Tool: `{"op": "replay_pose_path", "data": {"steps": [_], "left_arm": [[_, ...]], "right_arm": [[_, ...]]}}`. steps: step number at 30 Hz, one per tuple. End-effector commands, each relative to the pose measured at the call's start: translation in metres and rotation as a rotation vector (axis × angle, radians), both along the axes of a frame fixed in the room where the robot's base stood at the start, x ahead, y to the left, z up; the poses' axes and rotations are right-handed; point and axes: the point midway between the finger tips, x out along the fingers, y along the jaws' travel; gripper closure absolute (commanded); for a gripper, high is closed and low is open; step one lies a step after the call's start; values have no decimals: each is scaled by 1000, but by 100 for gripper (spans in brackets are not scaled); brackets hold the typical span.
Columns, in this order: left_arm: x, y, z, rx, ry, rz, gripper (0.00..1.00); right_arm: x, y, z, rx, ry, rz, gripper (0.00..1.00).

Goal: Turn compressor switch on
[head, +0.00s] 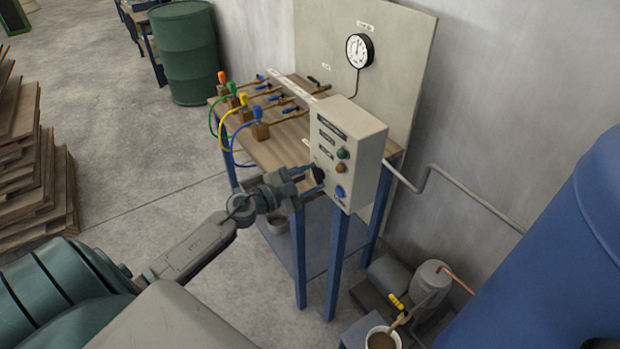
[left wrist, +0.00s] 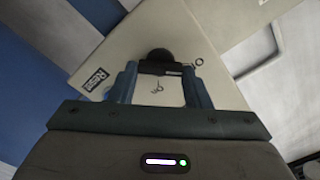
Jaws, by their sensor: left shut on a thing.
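The compressor control box (head: 345,145) is a pale box with a green button, a brown button and a blue button on its front. A black rotary switch (head: 318,174) sits at the lower left of that front. My left gripper (head: 313,180) reaches in from the left and its fingers are around the switch. In the left wrist view the black switch knob (left wrist: 160,55) shows between the two blue-grey fingertips of the left gripper (left wrist: 160,70), which is shut on it. My right gripper is not in view.
The box stands at the edge of a wooden-topped bench (head: 268,145) with blue legs. Several coloured valves and hoses are on the bench. A round gauge (head: 360,51) hangs on the back panel. A large blue tank (head: 560,260) fills the right side, and a green drum (head: 184,55) stands behind.

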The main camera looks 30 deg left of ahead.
Motion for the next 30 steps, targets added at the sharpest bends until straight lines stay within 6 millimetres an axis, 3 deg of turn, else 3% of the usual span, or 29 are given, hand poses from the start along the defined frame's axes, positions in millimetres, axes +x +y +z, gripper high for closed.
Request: {"op": "replay_pose_path", "data": {"steps": [14,30], "left_arm": [[0,0,0,129,-52,1,79],[0,-1,-3,583,-241,0,79]], "right_arm": [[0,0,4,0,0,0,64],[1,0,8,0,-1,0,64]]}}
